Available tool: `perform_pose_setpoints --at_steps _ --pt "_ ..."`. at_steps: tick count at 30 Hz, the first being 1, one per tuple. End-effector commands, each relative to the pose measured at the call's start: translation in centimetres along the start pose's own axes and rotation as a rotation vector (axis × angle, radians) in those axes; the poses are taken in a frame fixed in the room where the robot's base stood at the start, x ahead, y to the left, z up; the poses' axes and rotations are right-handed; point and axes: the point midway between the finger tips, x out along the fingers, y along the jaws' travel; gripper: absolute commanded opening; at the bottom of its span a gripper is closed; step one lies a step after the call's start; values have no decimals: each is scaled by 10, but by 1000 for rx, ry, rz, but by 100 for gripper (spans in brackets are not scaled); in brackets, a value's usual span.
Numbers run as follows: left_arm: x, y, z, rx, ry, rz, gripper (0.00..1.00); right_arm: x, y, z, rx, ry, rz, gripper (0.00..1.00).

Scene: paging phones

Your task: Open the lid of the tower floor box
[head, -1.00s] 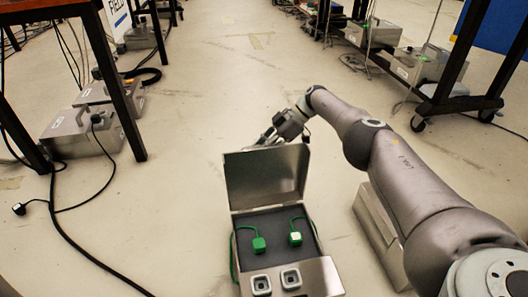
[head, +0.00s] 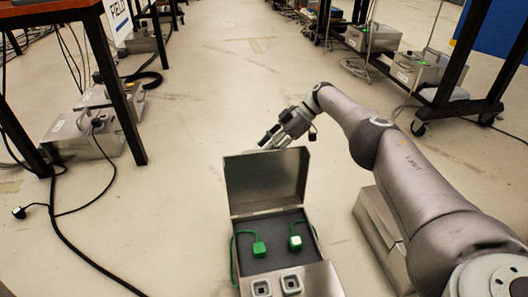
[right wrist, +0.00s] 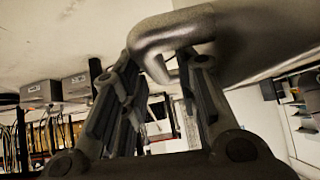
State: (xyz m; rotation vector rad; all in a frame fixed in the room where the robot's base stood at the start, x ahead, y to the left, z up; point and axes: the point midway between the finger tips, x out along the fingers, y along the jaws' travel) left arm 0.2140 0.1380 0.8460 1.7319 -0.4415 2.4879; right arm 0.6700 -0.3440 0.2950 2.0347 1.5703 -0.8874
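The tower floor box (head: 305,281) is a metal box at the bottom centre of the head view. Its lid (head: 266,181) stands raised at the back edge, roughly upright, showing the dark interior. My right gripper (head: 268,141) is just behind the lid's top edge; contact cannot be told. In the right wrist view its two fingers (right wrist: 160,95) are spread, with a rounded grey metal part (right wrist: 225,40) across their tips. My left gripper is not in view.
A closed grey box (head: 374,222) stands on the floor to the right, under my right arm. A desk leg (head: 119,90), metal boxes (head: 82,137) and black cables are at the left. A wheeled rack (head: 445,85) stands at the right. The aisle behind the lid is clear.

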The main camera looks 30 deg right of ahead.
Motion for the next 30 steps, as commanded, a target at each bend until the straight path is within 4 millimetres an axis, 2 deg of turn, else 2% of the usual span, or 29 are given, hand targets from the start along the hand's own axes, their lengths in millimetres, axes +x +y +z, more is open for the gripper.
perform_pose_setpoints --at_steps 3,10,30 --pt "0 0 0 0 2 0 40 -27 1 0 0 0 5 28" --pt "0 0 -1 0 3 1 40 -41 1 -1 0 -1 5 28" --pt "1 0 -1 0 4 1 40 -47 -1 -1 0 0 2 28"
